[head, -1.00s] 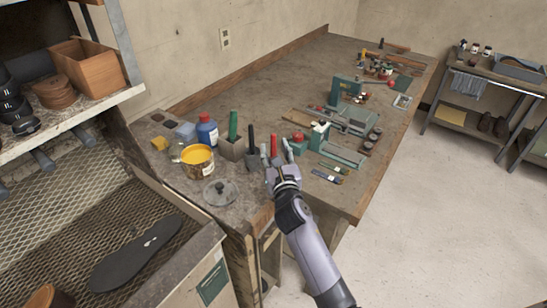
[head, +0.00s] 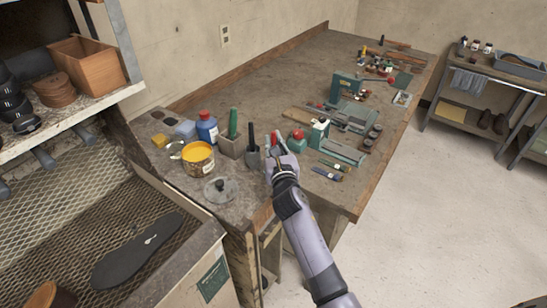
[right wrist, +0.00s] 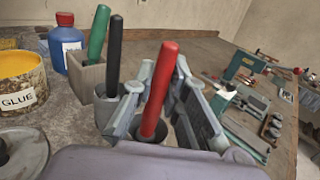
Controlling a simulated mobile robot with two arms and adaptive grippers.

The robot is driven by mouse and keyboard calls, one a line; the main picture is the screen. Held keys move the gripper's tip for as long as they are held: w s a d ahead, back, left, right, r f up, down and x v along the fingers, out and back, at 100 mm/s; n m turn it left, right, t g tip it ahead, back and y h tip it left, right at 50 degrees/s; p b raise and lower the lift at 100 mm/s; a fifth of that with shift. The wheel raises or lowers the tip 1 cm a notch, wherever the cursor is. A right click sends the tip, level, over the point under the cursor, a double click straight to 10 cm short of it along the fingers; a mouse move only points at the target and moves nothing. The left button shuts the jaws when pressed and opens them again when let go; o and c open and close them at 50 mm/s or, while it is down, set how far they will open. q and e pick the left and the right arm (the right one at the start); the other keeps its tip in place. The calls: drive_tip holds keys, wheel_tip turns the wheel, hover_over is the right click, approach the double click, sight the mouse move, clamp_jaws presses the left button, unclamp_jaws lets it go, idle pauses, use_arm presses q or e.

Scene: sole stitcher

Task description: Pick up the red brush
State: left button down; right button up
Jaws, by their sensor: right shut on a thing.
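The red brush shows its red handle (head: 274,141) above my right gripper (head: 276,158) in the head view, at the front part of the workbench. In the right wrist view the red handle (right wrist: 160,88) stands upright, tilted slightly, between the two fingers of my right gripper (right wrist: 158,110). The gripper is shut on the brush. My left gripper is not in view.
A green-handled brush (head: 233,124) and a black-handled brush (head: 252,137) stand in holders just left of my gripper. Green tools (head: 342,150) lie to the right.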

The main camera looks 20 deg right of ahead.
clamp_jaws()
drive_tip(key=shift+r, duration=0.45)
wheel_tip(320, 180, up, 19)
drive_tip(key=shift+p, duration=0.4)
idle(0.4)
